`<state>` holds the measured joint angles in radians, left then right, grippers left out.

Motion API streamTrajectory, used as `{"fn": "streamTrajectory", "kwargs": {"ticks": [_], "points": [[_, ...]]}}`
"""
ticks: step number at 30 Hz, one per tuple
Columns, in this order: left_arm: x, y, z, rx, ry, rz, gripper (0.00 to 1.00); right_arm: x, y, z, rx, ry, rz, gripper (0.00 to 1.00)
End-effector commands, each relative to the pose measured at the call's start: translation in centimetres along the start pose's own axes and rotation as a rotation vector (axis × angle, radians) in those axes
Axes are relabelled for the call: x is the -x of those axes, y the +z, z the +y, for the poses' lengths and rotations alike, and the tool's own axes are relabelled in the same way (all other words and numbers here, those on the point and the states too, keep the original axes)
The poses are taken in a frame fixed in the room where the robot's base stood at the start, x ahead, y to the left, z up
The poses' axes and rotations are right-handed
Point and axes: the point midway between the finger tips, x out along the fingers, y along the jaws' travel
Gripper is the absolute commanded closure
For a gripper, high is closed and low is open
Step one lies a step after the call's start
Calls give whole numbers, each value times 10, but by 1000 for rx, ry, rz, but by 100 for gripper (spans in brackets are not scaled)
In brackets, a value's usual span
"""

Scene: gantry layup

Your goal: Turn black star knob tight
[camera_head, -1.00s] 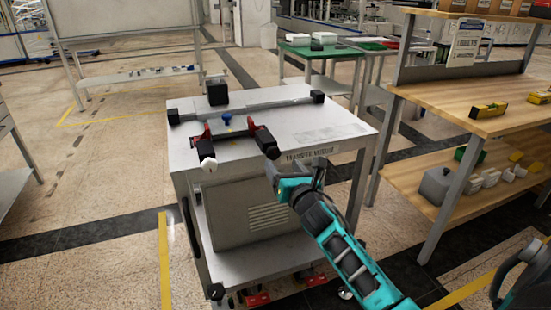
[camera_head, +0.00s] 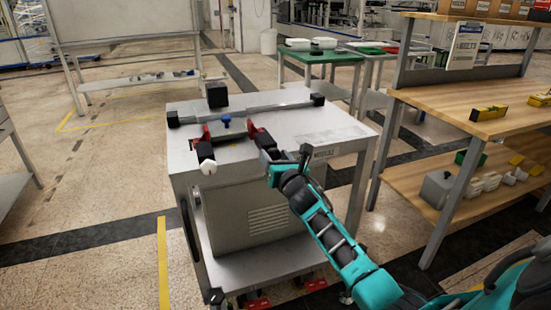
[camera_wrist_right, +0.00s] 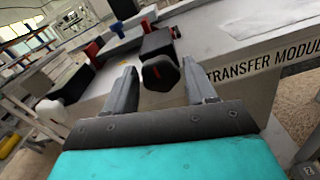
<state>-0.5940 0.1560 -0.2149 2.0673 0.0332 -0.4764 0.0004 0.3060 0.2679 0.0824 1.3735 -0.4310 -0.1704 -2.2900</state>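The black star knob (camera_wrist_right: 160,73) is on the front end of a black block (camera_wrist_right: 157,42) at the table edge. My right gripper (camera_wrist_right: 158,68) is open, its two fingers spread on either side of the knob in the wrist view, with gaps showing on both sides. Whether the knob lies between the fingertips or just beyond them I cannot tell. In the head view my right gripper (camera_head: 269,160) is at the front right of the fixture and mostly hides the knob. My left gripper is not in view.
The fixture stands on a grey transfer module cart (camera_head: 345,120). A white knob (camera_head: 208,167) on another black block, a blue knob (camera_head: 226,121) and a long rail (camera_head: 270,106) are close by. A wooden workbench (camera_head: 440,97) stands to the right.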

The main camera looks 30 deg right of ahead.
Motion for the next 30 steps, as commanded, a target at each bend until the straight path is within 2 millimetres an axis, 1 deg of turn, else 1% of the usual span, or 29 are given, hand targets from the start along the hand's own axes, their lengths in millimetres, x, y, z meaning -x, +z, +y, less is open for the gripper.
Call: {"fn": "streamTrajectory", "kwargs": {"ticks": [1, 2, 12, 22, 26, 30], "points": [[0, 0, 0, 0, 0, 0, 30, 0, 0, 0, 0, 0, 0, 50], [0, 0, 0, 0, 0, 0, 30, 0, 0, 0, 0, 0, 0, 53], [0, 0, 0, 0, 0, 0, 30, 0, 0, 0, 0, 0, 0, 85], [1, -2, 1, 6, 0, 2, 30, 0, 0, 0, -45, 0, 0, 86], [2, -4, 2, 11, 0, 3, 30, 0, 0, 0, -112, -1, 1, 86], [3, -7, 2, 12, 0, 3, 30, 0, 0, 0, -218, -1, 1, 86]]}}
